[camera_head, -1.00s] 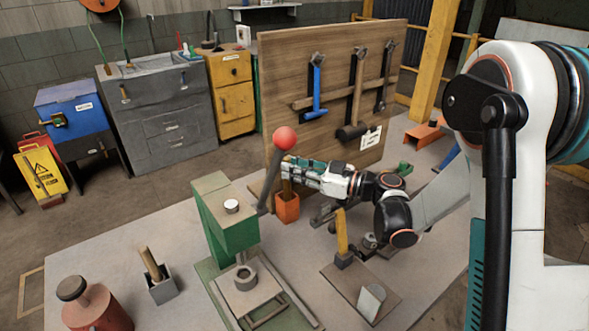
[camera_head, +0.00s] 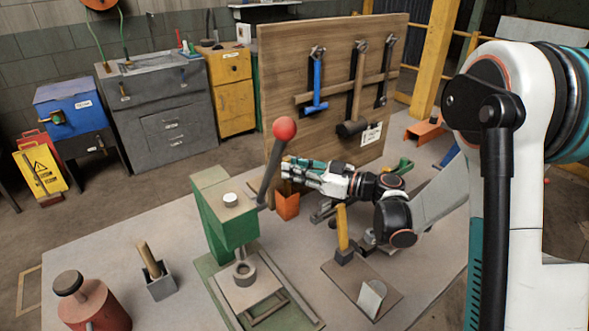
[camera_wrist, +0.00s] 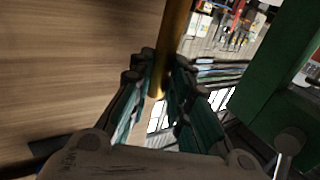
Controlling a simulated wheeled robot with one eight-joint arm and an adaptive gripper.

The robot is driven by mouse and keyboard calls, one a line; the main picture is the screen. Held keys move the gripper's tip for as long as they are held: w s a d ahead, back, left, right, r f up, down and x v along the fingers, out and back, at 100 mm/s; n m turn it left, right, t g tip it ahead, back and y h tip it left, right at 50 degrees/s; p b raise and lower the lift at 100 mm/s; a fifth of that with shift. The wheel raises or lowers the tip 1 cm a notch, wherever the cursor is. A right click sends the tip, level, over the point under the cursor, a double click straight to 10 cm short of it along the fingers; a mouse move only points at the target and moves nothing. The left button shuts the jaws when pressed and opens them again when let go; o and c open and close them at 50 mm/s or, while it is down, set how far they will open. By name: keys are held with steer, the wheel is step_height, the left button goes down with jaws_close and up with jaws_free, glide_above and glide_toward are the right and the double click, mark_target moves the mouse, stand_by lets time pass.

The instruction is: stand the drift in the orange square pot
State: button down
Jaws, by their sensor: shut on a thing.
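My gripper (camera_head: 287,172) is at the foot of the wooden board, just above the orange square pot (camera_head: 287,208). In the wrist view its two fingers (camera_wrist: 162,72) are shut on the drift (camera_wrist: 175,32), a golden-brown round rod. The rod runs up out of that picture, and one end shows between the fingers. In the head view the fingers cover most of the drift. I cannot tell whether its lower end is inside the pot. The pot stands upright on the table behind the green press and does not show clearly in the wrist view.
The green press (camera_head: 225,215) stands close left of the pot; its red-knobbed lever (camera_head: 270,172) rises beside my fingers. The wooden board (camera_head: 285,85) with hung hammers is behind. A grey pot (camera_head: 160,287) with a wooden handle and a yellow-handled tool (camera_head: 342,228) stand nearer.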

steer(key=shift+f+b, duration=1.2)
steer(key=shift+f, duration=0.35)
stand_by(0.4)
steer(key=shift+f, duration=1)
steer(key=c, duration=1.4)
jaws_free()
steer(key=v, duration=0.7)
steer(key=shift+s+d, duration=0.15)
steer(key=shift+d, duration=0.1)
